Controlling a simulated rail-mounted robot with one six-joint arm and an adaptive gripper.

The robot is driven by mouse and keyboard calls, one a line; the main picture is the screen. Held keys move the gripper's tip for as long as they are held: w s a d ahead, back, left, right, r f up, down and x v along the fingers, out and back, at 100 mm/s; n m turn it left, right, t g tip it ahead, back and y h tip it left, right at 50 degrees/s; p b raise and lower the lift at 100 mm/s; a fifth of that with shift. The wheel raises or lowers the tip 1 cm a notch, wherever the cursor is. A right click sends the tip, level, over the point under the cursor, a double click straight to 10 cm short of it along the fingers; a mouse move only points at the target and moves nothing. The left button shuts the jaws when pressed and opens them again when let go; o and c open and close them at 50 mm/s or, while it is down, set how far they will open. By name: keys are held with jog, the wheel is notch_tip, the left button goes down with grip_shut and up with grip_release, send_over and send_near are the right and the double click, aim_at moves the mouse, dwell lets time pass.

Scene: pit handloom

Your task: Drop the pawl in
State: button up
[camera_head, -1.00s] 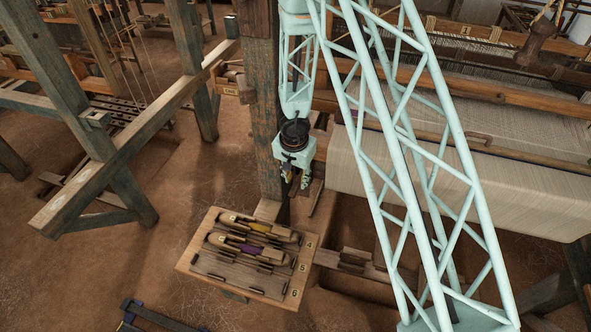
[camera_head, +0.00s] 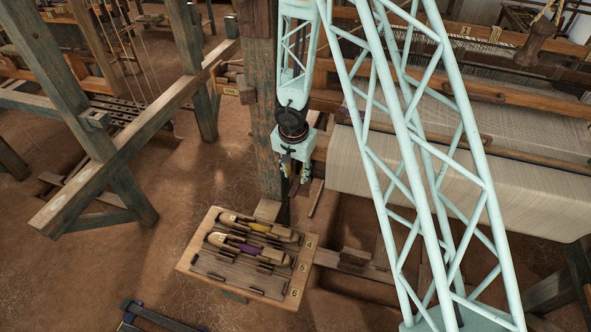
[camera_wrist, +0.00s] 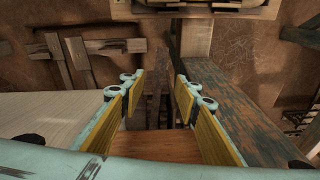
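My gripper (camera_head: 295,172) hangs beside the blue-grey upright post (camera_head: 262,110), left of the cloth roll (camera_head: 455,190). In the wrist view my gripper (camera_wrist: 160,77) has its two yellow-padded fingers apart, with nothing held between them. Dark narrow wooden pieces (camera_wrist: 157,100) show beyond the gap, and a brown wooden beam (camera_wrist: 160,145) crosses just below it. The post (camera_wrist: 240,120) is close to the right finger, and the pale cloth (camera_wrist: 45,115) lies to the left. I cannot pick out the pawl with certainty in either view.
A wooden tray (camera_head: 222,274) marked 4, 5 and 6 holds two shuttles, one with yellow yarn (camera_head: 258,227) and one with purple (camera_head: 250,248). A long slanted beam (camera_head: 140,140) stands at left. Open earthen floor (camera_head: 110,265) lies left of the tray.

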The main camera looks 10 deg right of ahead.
jog(key=shift+s+r, duration=0.25)
jog(key=shift+r, duration=1.05)
jog(key=shift+s+d+b, duration=0.1)
jog(key=shift+s+b, duration=0.15)
jog(key=shift+b, duration=0.05)
